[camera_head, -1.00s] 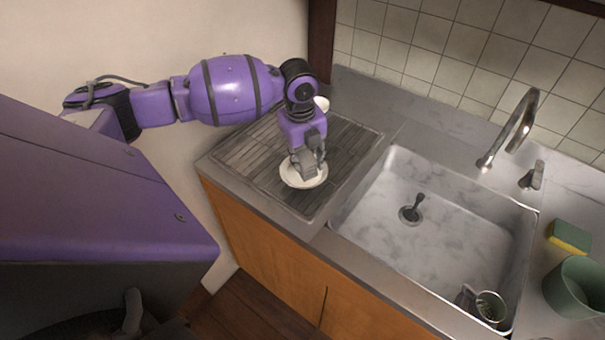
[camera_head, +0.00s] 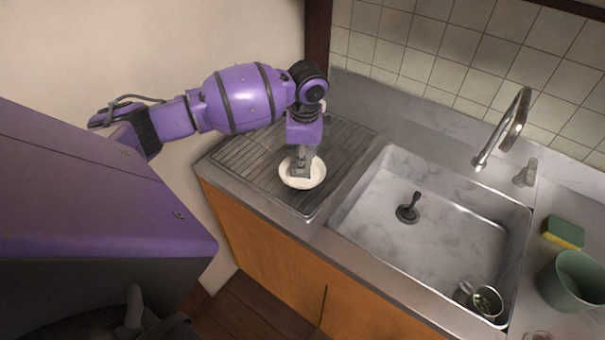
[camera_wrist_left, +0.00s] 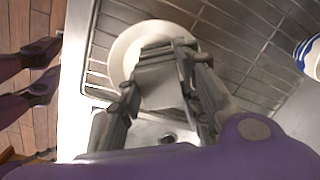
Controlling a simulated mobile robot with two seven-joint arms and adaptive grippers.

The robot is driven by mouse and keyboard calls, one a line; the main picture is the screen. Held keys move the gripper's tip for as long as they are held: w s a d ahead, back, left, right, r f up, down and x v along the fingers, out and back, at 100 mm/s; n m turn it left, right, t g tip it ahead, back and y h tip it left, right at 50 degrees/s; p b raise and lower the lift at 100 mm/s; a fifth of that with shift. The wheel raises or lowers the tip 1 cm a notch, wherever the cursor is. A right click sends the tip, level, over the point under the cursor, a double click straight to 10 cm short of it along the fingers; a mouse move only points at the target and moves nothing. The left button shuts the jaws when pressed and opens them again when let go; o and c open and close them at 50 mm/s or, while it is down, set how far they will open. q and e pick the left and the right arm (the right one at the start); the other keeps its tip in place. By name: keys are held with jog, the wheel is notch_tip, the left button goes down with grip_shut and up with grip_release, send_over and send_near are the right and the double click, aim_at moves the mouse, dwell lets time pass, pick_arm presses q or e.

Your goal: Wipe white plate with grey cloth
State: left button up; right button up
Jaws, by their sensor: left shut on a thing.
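The white plate (camera_head: 316,174) lies on the ribbed drainboard left of the sink. In the left wrist view the plate (camera_wrist_left: 121,58) shows partly behind my fingers. The grey cloth (camera_wrist_left: 158,86) is between the fingers of my left gripper (camera_wrist_left: 165,95) and lies over part of the plate. In the head view my left gripper (camera_head: 301,168) points down over the plate, shut on the cloth. Whether the cloth presses on the plate is hard to tell. My right gripper is not in view.
The drainboard (camera_head: 240,158) is otherwise mostly clear. The sink (camera_head: 440,230) holds a metal cup (camera_head: 486,302) in its near right corner. A faucet (camera_head: 508,130), a sponge (camera_head: 563,233) and a green bucket (camera_head: 572,282) stand around it. A blue-striped dish (camera_wrist_left: 309,55) shows in the wrist view.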

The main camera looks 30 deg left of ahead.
pick_arm(q)
jog(key=shift+r, duration=0.1)
jog(key=shift+r, duration=4.3)
